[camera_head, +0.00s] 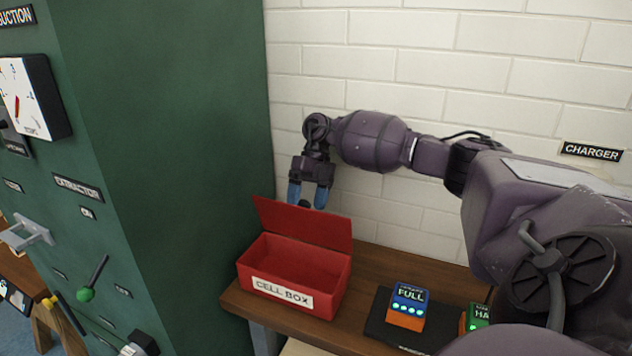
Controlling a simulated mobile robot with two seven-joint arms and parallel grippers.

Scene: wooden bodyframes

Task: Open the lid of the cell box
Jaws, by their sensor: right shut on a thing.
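The red cell box (275,290), with a white "CELL BOX" label on its front, stands at the left end of the wooden shelf. Its red lid (303,226) is raised and stands up at the back, leaning slightly. The visible inside of the box is red, and I see nothing in it. My right gripper (307,198) is at the lid's top edge, its blue fingertips pointing down on either side of a small dark knob (304,203). It is shut on this lid knob, which is partly hidden behind the lid. My left gripper is not in view.
A black charger pad (375,325) right of the box holds an orange-and-blue cell (408,306) reading "FULL" and a green one (477,318), partly hidden by my arm. A green cabinet (160,130) stands close on the left. A white brick wall (400,60) is behind.

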